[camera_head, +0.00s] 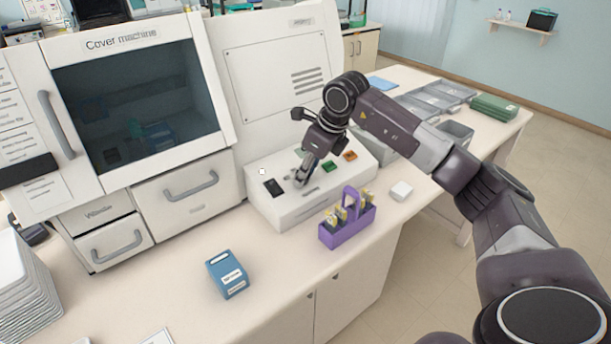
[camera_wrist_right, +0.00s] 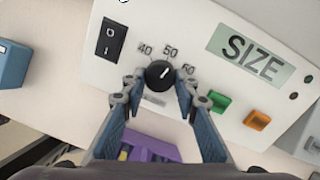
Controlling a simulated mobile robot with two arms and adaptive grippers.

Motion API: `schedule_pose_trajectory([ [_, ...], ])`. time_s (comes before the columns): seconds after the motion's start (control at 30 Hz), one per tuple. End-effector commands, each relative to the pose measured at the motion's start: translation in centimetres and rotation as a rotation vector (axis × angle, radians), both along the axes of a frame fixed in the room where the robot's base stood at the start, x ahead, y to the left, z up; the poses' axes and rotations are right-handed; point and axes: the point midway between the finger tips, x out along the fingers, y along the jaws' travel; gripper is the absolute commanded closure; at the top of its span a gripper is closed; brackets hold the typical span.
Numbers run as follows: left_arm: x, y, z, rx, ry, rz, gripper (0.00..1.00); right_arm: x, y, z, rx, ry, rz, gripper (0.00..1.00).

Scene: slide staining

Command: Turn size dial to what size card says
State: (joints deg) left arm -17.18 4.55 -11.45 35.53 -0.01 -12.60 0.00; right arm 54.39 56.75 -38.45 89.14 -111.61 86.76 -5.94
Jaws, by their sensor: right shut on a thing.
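The size dial (camera_wrist_right: 159,72) is a round black knob on the white control panel of the cover machine (camera_head: 118,100). In the right wrist view the marks 40, 50 and 60 arc around its far side, under a large SIZE label (camera_wrist_right: 246,53). My right gripper (camera_wrist_right: 160,86) is shut on the dial, one finger at each side. In the head view the gripper (camera_head: 301,176) points down onto the panel and mostly hides the dial. The dial's pointer is too small to read surely. I cannot identify a readable size card. My left gripper is out of view.
A black rocker switch (camera_wrist_right: 111,38), a green button (camera_wrist_right: 219,101) and an orange button (camera_wrist_right: 257,120) sit near the dial. A purple rack (camera_head: 346,232) stands before the panel. A blue box (camera_head: 227,275) stands on the counter, with clear space between it and the rack.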

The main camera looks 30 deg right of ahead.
Motion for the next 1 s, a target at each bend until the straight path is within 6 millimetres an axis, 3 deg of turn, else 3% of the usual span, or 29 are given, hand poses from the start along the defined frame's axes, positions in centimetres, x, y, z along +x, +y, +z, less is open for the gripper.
schedule_pose_trajectory([
  [0.4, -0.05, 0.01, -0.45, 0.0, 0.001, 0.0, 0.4, 0.17, -0.15, 0.2, -0.067, -0.01, 0.183, 0.96],
  [0.97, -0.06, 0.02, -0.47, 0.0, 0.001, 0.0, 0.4, 0.21, -0.16, 0.3, -0.076, -0.012, 0.21, 0.96],
  [1.0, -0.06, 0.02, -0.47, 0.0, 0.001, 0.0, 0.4, 0.21, -0.16, 0.3, -0.077, -0.013, 0.209, 0.7],
])
